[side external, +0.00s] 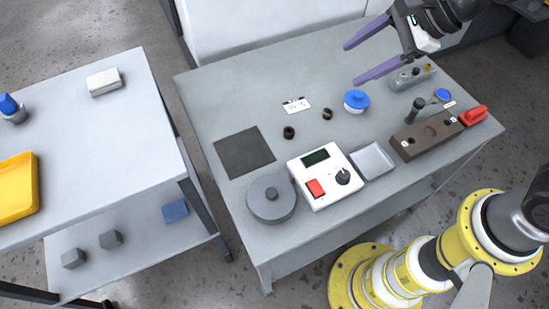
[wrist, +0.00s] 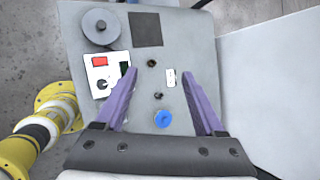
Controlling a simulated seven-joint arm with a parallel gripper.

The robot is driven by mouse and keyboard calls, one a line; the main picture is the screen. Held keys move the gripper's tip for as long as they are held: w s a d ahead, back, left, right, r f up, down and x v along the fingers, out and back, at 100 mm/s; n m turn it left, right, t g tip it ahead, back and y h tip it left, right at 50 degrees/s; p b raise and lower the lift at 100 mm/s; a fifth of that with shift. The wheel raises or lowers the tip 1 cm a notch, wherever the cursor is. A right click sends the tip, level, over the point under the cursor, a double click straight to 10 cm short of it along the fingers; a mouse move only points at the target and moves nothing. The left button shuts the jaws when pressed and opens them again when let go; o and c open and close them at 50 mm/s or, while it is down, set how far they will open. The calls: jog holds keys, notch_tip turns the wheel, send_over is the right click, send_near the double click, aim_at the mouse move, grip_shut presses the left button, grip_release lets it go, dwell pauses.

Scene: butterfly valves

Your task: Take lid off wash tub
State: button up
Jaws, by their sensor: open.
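A round grey tub (side external: 262,212) stands at the near left of the grey table. A flat grey lid with a dark knob (side external: 271,194) covers it; the lid also shows at the top left of the wrist view (wrist: 101,27). I take this as the wash tub; its inside is hidden. My gripper (side external: 351,64) is open and empty, above the far side of the table and well away from the tub. Its two purple fingers are spread wide in the wrist view (wrist: 158,72).
A white control box (side external: 325,176) stands close right of the tub, with a dark mat (side external: 244,152) behind it.

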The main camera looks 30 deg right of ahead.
jog(key=a+f+m+g, duration=0.2)
jog(key=a+f+g, duration=0.1)
jog(key=a+f, duration=0.7)
jog(key=g, duration=0.1)
send_near(272, 192)
jog(key=a+f, duration=0.1)
jog(key=w+f, duration=0.1)
jog(key=shift+a+f+n, duration=0.3)
jog(key=shift+a+f, duration=0.1)
jog(key=shift+s+x, duration=0.2)
jog(key=shift+x, duration=1.1)
jog(key=shift+s+x, duration=0.15)
jog(key=shift+x, duration=1.2)
jog(key=shift+d, duration=0.2)
grip_shut()
